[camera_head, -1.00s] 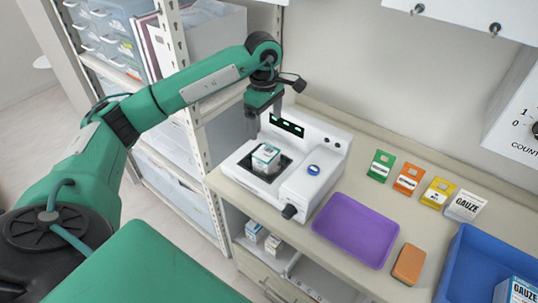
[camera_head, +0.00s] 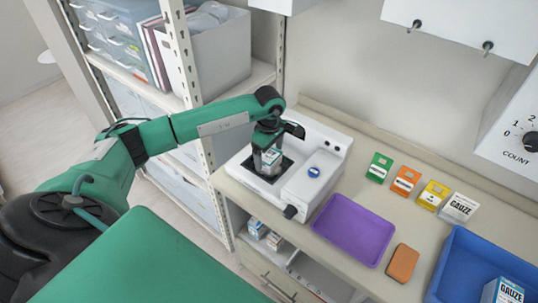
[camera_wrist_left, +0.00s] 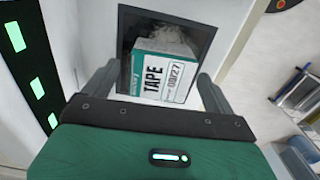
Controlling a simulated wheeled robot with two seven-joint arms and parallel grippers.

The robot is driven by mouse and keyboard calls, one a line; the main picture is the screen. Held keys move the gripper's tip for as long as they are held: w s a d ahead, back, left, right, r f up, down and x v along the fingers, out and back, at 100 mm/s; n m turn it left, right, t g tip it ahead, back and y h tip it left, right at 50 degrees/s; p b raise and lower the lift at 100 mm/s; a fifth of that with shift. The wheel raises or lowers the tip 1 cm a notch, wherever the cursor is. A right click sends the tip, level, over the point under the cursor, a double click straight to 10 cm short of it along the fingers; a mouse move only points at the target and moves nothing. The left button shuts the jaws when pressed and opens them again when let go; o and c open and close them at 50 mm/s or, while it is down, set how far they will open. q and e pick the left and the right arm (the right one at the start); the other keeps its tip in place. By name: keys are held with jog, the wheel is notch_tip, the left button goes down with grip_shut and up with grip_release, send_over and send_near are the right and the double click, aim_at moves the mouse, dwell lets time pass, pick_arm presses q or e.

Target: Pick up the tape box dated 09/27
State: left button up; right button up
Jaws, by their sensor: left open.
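The tape box (camera_wrist_left: 162,76), white and green with "TAPE" and "09/27" printed on it, sits on the dark square plate of the white machine. In the head view the tape box (camera_head: 271,157) is partly hidden by my left gripper (camera_head: 266,165). In the left wrist view my left gripper (camera_wrist_left: 155,85) is open, with one finger on each side of the box and visible gaps between. The white machine (camera_head: 315,150) stands on the counter. My right gripper is not in view.
A purple tray (camera_head: 353,228), an orange sponge-like block (camera_head: 402,263) and a blue bin (camera_head: 470,262) lie to the right on the counter. Small boxes (camera_head: 265,234) sit on a shelf below. White cabinets hang above.

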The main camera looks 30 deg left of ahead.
pick_arm(q)
jog(key=shift+f, duration=0.6)
jog(key=c, duration=1.1)
jog(key=shift+r, duration=0.1)
